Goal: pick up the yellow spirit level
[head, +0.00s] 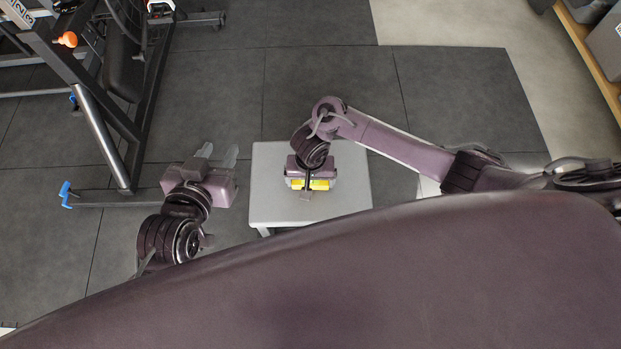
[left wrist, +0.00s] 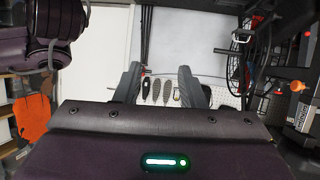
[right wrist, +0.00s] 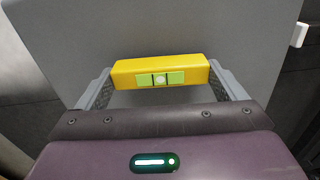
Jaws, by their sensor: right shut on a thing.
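The yellow spirit level (right wrist: 200,67) is a short yellow bar with a pale green vial window. In the right wrist view it lies lengthwise between the two fingers of my right gripper (right wrist: 162,88), which touch its ends. In the head view the yellow spirit level (head: 319,185) shows below my right gripper (head: 310,183), over the small grey table. I cannot tell whether it is lifted off the surface. My left gripper (head: 219,155) is open and empty, left of the table. Its spread fingers also show in the left wrist view (left wrist: 160,85).
The small grey table (head: 350,165) is otherwise mostly bare. A dark metal gym frame (head: 120,120) stands on the left, with a low bar reaching toward my left arm. Dark floor tiles (head: 330,75) are clear behind the table. A wooden shelf edge (head: 590,45) is at far right.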

